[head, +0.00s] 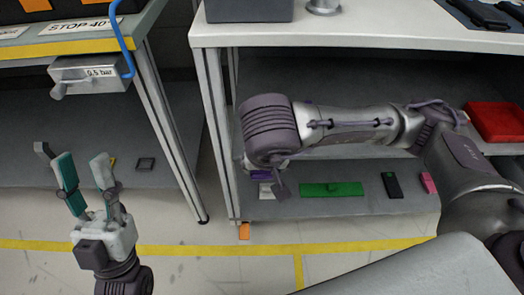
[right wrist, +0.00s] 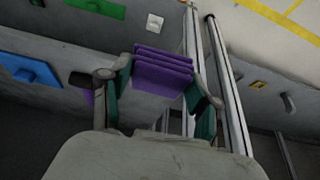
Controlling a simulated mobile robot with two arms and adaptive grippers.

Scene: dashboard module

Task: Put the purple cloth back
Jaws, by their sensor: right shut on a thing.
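The purple cloth (right wrist: 162,72) is a folded, layered bundle in the right wrist view. It sits between the two fingers of my right gripper (right wrist: 160,80), which is shut on it. In the head view a small purple patch (head: 261,175) shows under my right wrist at the shelf's left end; the rest is hidden behind the arm. My left gripper (head: 83,176) is open and empty, over the floor at the lower left.
The lower shelf (head: 365,208) bears a green piece (head: 330,189), a dark device (head: 392,185), a pink item (head: 428,182) and a white item (head: 265,191). A red box (head: 497,121) is at right. A table post (head: 220,130) stands left of my right wrist.

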